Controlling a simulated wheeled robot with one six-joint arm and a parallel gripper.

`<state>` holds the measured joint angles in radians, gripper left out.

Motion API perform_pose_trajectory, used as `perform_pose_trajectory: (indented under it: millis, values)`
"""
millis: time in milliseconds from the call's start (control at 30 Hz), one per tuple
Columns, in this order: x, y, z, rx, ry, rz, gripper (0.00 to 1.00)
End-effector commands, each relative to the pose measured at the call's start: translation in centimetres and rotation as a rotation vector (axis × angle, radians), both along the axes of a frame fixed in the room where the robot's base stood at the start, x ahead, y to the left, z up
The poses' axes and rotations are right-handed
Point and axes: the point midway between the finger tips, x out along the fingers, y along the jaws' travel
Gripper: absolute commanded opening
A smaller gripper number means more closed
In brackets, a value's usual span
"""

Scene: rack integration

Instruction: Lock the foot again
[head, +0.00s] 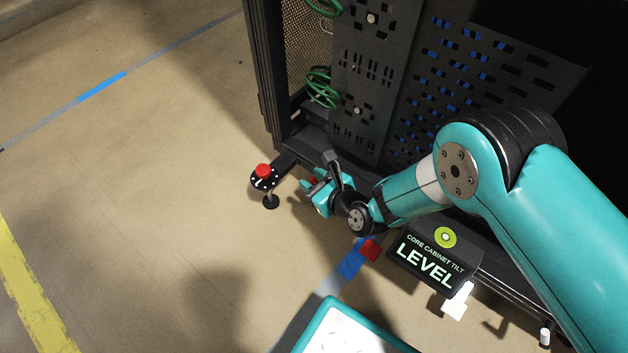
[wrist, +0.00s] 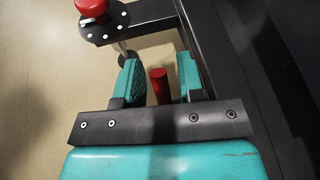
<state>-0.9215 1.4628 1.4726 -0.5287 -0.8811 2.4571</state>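A levelling foot (head: 270,201) stands on the floor at the cabinet's near left corner. It carries a black disc with white dots (head: 258,181) and a red knob (head: 263,171). The disc (wrist: 88,31) and knob (wrist: 92,8) also show at the top left of the wrist view. My gripper (head: 311,188) is beside the bracket, to the right of the knob. In the wrist view, my gripper (wrist: 158,68) is open, with a red peg (wrist: 160,86) between its fingers. Gaps show on both sides of the peg, and its lower end is hidden by the gripper body.
The black cabinet (head: 268,75) fills the back and right. A sign (head: 428,265) on its lower edge reads "CORE CABINET TILT LEVEL", with a yellow-green round level (head: 445,237). Another red piece (head: 371,250) sits left of the sign. Open floor (head: 130,190) lies left.

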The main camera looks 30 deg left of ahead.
Motion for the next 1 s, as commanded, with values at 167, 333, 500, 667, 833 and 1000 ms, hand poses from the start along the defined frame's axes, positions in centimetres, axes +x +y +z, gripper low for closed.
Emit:
perform_pose_trajectory:
  millis: [167,333,500,667,833,1000]
  values:
    - [0.0,0.0,0.0,0.000,0.000,0.000,0.00]
    - [0.0,0.0,0.0,-0.004,0.000,0.000,0.00]
    - [0.0,0.1,0.1,-0.036,0.001,0.001,0.00]
    - [0.0,0.4,0.0,-0.114,0.007,0.004,0.00]
    - [0.0,0.8,-0.3,-0.243,0.018,0.004,0.00]
    - [0.1,1.2,-1.0,-0.401,0.032,0.001,0.00]
